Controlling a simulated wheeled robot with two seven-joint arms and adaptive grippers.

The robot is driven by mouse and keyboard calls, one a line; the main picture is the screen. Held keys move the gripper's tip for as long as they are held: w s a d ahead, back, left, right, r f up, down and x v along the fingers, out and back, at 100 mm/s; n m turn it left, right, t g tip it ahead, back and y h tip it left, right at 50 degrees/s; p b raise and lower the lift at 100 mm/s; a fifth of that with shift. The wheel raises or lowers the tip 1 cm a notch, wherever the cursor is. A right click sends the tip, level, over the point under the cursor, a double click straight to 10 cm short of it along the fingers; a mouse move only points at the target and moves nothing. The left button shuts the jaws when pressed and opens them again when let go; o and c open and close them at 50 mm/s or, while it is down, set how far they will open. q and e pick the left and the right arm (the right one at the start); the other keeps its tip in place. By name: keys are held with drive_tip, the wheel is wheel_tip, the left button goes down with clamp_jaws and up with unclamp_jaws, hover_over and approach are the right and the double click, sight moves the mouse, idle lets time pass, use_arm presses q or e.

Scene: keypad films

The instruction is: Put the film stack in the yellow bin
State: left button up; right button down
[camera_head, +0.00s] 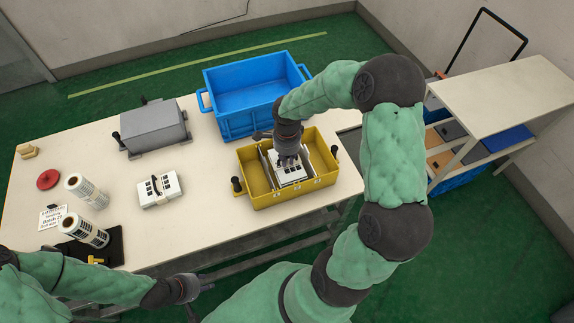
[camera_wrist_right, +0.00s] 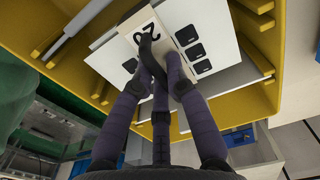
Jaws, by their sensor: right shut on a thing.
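My right gripper (camera_head: 284,160) is shut on the dark strap of a film stack (camera_head: 291,172), a white bundle with black squares. It holds the stack within the yellow bin's (camera_head: 262,198) outline. In the right wrist view the fingers (camera_wrist_right: 158,85) pinch the strap, and the stack (camera_wrist_right: 215,38) sits between the bin's yellow walls (camera_wrist_right: 35,18). I cannot tell whether it touches the bin floor. A second white film stack (camera_head: 159,192) lies on the table left of the bin. My left gripper (camera_head: 203,296) is at the table's front edge, fingers apart and empty.
A blue crate (camera_head: 240,122) stands behind the yellow bin. A grey box-shaped device (camera_head: 154,127), film rolls (camera_head: 86,190), a red disc (camera_head: 48,179) and a label card (camera_head: 52,216) are further left. A shelf cart (camera_head: 500,95) stands at right. The table's middle is mostly clear.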

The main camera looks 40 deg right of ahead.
drive_tip(key=shift+f+b, duration=0.45)
drive_tip(key=shift+f, duration=1.4)
drive_tip(key=shift+f, duration=0.1)
drive_tip(key=shift+f, duration=0.1)
drive_tip(key=c, duration=1.2)
unclamp_jaws()
drive_tip(key=shift+c, duration=0.2)
drive_tip(key=shift+r, duration=0.2)
wheel_tip(320, 180, up, 12)
drive_tip(key=p, duration=0.4)
